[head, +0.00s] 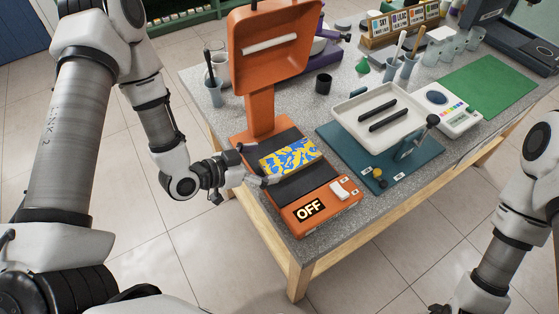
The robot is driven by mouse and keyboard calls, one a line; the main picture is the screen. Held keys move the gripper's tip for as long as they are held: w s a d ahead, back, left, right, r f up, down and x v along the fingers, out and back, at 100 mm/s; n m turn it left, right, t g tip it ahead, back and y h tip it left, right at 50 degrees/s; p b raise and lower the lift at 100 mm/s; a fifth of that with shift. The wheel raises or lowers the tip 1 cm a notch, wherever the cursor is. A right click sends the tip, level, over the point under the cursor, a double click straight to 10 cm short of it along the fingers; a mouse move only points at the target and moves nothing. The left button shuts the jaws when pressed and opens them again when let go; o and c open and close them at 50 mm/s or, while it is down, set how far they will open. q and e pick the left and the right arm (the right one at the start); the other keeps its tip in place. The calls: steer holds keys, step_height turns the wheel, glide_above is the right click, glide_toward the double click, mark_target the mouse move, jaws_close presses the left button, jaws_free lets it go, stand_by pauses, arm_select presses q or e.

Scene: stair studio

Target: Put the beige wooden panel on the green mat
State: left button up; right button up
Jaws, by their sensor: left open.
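A flat panel with a blue and yellow pattern on top (291,155) lies on the dark bed of an orange press; no bare beige wood shows clearly, so I cannot tell whether it is the beige wooden panel. My left gripper (254,166) is open at the panel's left end, its fingertips close to it; I cannot tell whether they touch. The green mat (490,88) lies flat and empty at the table's right side. My right arm comes in at the right edge; its gripper is out of view.
The orange press (262,110) has its upper plate raised, and its front sign reads OFF. A white tray (345,112) with two black bars, a teal board (335,150) and a white device with coloured buttons (452,122) stand between press and mat. Cups stand behind.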

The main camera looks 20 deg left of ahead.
mark_target(291, 158)
arm_select(q)
steer(key=shift+s+a+r, duration=0.25)
steer(key=shift+s+a, duration=0.05)
steer(key=shift+d+b, duration=0.2)
steer(key=shift+b, duration=0.15)
steer(key=d+g+b, duration=0.1)
steer(key=w+d+r+g+y+b, duration=0.1)
steer(key=b, duration=0.1)
steer(key=shift+w+r+m, duration=0.1)
steer(key=shift+w+m, duration=0.15)
steer(key=shift+m, duration=0.15)
steer(key=shift+s+r+n+g+y+b, duration=0.1)
steer(key=shift+r+n+g+y+b, duration=0.2)
steer(key=shift+r+g+y+b, duration=0.55)
steer(key=p+x, duration=0.1)
steer(key=x, duration=0.6)
steer(key=shift+a+f, duration=0.15)
steer(key=c, duration=1.3)
